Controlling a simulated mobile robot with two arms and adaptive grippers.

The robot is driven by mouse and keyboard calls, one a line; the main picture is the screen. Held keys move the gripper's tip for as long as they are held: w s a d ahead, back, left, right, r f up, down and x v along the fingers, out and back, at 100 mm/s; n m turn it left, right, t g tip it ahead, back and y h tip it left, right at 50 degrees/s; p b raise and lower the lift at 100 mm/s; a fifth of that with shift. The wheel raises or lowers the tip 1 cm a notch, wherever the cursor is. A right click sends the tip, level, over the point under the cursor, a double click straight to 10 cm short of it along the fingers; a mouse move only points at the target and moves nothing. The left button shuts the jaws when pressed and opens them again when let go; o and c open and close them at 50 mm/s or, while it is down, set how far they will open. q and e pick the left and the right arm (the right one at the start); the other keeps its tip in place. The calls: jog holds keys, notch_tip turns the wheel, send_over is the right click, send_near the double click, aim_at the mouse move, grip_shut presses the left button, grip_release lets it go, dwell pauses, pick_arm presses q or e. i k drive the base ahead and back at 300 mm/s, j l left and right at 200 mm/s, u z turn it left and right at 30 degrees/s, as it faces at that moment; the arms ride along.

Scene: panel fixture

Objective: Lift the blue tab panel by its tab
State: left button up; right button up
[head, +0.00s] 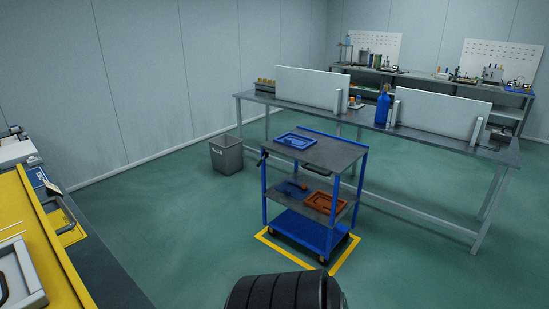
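Neither of my grippers is in view. Which thing is the blue tab panel is not certain from this distance. A flat blue piece with a raised rim (295,141) lies on the top shelf of the blue cart. A smaller blue piece (291,189) lies on the cart's middle shelf, partly shaded. Another small blue piece (37,177) shows on the yellow-topped bench at the left, near a dark curved handle. No tab can be made out clearly on any of them.
The blue cart (326,153) stands on a yellow floor outline, with an orange-brown tray (326,202) on its middle shelf. The yellow-topped bench (50,262) fills the left edge. A long grey table (410,141) and a grey bin (226,156) stand behind. Green floor between is clear.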

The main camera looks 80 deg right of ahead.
aim_at(296, 142)
jog(key=z, duration=0.4)
jog(key=j+z, duration=0.15)
jog(key=z, duration=0.65)
jog(key=j+z, duration=0.15)
jog(key=z, duration=0.25)
